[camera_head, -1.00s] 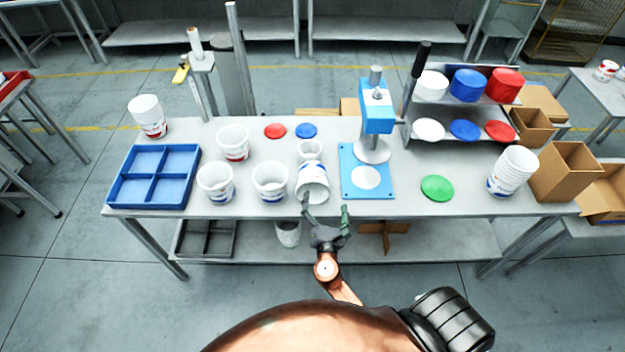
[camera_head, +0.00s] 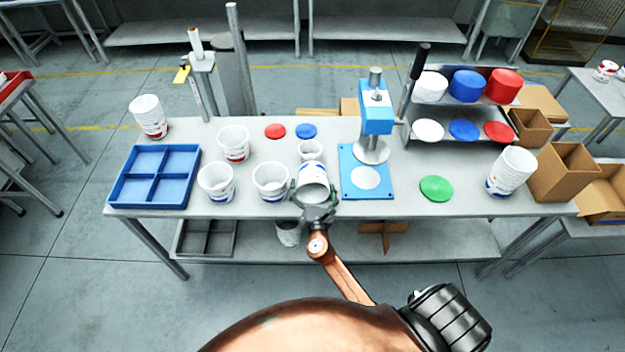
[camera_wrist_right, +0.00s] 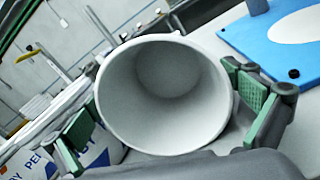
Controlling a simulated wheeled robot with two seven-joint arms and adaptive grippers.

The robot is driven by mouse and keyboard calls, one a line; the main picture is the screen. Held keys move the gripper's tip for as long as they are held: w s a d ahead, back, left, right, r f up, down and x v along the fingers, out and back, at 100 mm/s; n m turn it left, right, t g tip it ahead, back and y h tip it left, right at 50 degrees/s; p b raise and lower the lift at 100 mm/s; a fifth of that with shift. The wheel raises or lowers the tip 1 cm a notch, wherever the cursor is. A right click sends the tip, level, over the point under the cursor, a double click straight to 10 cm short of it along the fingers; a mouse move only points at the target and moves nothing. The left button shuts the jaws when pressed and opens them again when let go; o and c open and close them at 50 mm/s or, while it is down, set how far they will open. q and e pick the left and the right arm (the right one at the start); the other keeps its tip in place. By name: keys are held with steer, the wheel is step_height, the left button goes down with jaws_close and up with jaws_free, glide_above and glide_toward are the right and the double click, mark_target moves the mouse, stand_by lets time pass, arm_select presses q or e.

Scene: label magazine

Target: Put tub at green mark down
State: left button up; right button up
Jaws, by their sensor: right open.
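A white tub with blue print (camera_head: 312,178) lies tipped near the table's front edge, its open mouth facing my right gripper. My right gripper (camera_head: 314,194) is open, with one finger on each side of this tub. In the right wrist view the tub (camera_wrist_right: 165,85) shows its round mouth between the green finger pads of my right gripper (camera_wrist_right: 165,112); there is a gap at the left pad, and I cannot tell if the right one touches. The green mark (camera_head: 437,188) is a bare disc on the table, right of the press. My left gripper is not in view.
Upright tubs (camera_head: 270,183) stand close to the left, and one tub (camera_head: 310,150) stands just behind. The blue press base (camera_head: 352,187) is close on the right. A stack of tubs (camera_head: 511,171) and a cardboard box (camera_head: 566,172) stand right of the green mark.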

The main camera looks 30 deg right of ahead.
steer(key=shift+c, duration=0.7)
steer(key=c, duration=0.7)
steer(key=shift+r, duration=0.1)
steer(key=shift+c, duration=0.2)
